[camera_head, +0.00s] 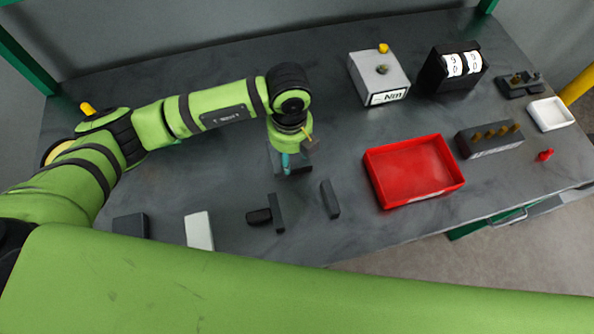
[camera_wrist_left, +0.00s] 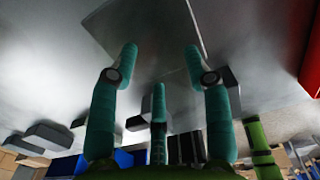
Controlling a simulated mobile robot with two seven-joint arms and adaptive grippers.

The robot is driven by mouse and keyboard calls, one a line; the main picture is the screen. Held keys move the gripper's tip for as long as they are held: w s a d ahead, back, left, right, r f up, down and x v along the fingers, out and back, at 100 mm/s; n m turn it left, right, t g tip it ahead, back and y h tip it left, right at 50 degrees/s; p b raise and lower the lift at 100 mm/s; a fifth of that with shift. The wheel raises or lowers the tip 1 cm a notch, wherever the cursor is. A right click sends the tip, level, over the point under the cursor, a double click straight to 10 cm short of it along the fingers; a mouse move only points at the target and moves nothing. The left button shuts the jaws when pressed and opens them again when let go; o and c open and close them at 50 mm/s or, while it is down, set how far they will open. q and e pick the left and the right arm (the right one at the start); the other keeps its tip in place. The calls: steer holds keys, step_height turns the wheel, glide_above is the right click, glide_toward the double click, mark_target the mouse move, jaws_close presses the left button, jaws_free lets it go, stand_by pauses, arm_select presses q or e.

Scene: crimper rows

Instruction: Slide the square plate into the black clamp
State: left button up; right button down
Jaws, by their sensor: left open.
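The square plate (camera_head: 302,168) looks like a flat dark grey piece on the bench, partly hidden under my left gripper (camera_head: 287,165). The black clamp appears as an upright jaw with a knob (camera_head: 278,213) and a separate dark block (camera_head: 330,198), both nearer the bench's front edge. My right gripper is out of view.
A red tray (camera_head: 413,171) stands to the right. Behind it are a grey box (camera_head: 380,78) and a black counter box (camera_head: 452,68). A block with brass pegs (camera_head: 489,138) stands farther right. A white block (camera_head: 199,231) and a dark block (camera_head: 130,226) lie at front left.

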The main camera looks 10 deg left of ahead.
arm_select(q)
steer(key=shift+s+d+p, duration=0.2)
steer(key=shift+s+d, duration=0.15)
steer(key=shift+s, duration=0.5)
steer(key=shift+s+d+p, duration=0.2)
steer(key=shift+s+d, duration=0.15)
steer(key=shift+s, duration=0.45)
steer(key=shift+s+d+p, duration=0.2)
steer(key=shift+s+d, duration=0.15)
steer(key=shift+s, duration=0.5)
steer(key=shift+r, duration=0.1)
step_height(320, 180, up, 7)
steer(key=w+p, duration=0.1)
steer(key=p, duration=0.3)
steer(key=shift+a+p, duration=0.25)
steer(key=shift+p, duration=0.05)
